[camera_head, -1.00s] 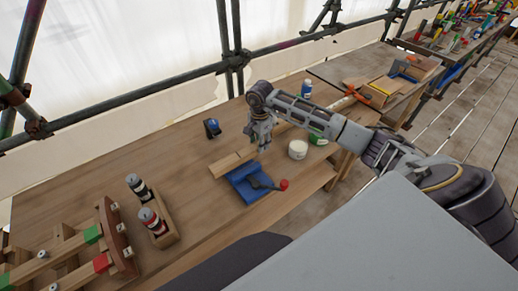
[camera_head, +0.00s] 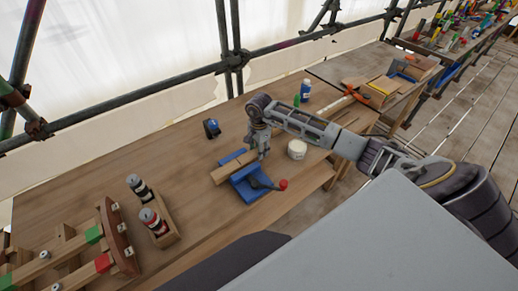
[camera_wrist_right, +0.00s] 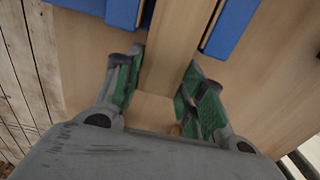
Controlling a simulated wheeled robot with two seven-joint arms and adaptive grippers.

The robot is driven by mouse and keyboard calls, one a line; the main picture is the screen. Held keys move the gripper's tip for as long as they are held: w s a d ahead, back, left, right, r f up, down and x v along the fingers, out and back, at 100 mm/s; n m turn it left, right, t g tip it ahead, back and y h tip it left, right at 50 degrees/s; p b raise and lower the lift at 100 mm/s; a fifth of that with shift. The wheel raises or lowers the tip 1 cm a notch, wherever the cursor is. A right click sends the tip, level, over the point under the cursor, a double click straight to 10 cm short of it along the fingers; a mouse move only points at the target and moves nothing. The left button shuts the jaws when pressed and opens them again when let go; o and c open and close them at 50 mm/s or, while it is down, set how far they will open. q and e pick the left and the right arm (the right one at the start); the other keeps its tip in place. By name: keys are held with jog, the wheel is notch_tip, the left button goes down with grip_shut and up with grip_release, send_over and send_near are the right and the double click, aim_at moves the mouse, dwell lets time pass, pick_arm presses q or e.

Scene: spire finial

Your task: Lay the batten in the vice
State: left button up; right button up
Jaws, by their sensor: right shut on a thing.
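The batten (camera_head: 230,169) is a pale wooden strip, held level over the blue vice (camera_head: 245,190). Blue jaw shows on both sides of it in the head view. In the wrist view the batten (camera_wrist_right: 178,45) runs between the two blue jaws (camera_wrist_right: 232,25), with a narrow gap showing on its right. I cannot tell how deep it sits. My right gripper (camera_head: 262,150) is shut on the batten, at the vice's right end; its green-padded fingers (camera_wrist_right: 162,85) are on either side of the wood. My left gripper is not in view.
A red-knobbed handle (camera_head: 283,184) sticks out from the vice. A white tub (camera_head: 297,149) stands right of the gripper, a blue bottle (camera_head: 306,90) behind. Bottles in a wooden holder (camera_head: 165,235) stand front left.

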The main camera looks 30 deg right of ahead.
jog(key=shift+f, duration=0.15)
jog(key=o, duration=1.1)
jog(key=shift+r, duration=0.35)
notch_tip(320, 180, up, 12)
jog(key=shift+f+b, duration=0.2)
jog(key=shift+b, duration=1)
